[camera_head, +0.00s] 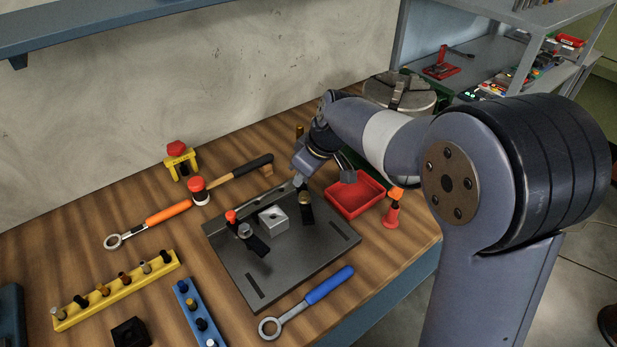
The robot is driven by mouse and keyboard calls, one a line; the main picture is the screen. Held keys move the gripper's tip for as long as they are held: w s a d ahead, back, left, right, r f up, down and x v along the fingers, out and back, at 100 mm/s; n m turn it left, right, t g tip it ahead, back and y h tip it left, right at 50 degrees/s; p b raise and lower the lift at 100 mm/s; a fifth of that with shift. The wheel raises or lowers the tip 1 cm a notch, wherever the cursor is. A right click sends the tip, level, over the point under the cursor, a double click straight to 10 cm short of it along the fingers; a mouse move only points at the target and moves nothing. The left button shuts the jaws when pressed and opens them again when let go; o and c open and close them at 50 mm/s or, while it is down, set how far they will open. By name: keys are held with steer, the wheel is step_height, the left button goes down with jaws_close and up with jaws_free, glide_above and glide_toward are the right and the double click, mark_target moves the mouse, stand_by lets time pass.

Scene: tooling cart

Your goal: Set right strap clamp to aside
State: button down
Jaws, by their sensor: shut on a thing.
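The right strap clamp (306,211) is a dark bar with a brass-coloured nut, by the right side of the grey metal block (273,220) on the dark fixture plate (305,266). My gripper (299,182) comes down from the upper right and is shut on the top of this clamp. The fingertips are small and partly hidden, so the exact grip is hard to see. A similar left strap clamp (254,240) sits on the block's left side. Whether the right clamp touches the plate cannot be told.
A red tray (354,196) and an orange-red screw-like tool (392,212) stand right of the plate. A blue-handled wrench (310,301) lies in front. An orange-handled wrench (150,223), a red-topped bottle (198,191) and a yellow bolt rack (116,290) are left. Bare wood lies between.

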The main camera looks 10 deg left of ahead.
steer(key=shift+s+a+n+g+b, duration=0.1)
steer(key=shift+a+n+g+b, duration=0.1)
steer(key=shift+n, duration=0.35)
steer(key=shift+a+n+g+b, duration=0.15)
steer(key=shift+n+g, duration=0.05)
steer(key=shift+n, duration=0.35)
steer(key=c, duration=1.3)
jaws_free()
steer(key=shift+r, duration=0.15)
steer(key=w+v, duration=0.1)
steer(key=v, duration=0.9)
steer(key=shift+s+d+r, duration=0.15)
steer(key=shift+s+r, duration=0.05)
steer(key=shift+s, duration=0.3)
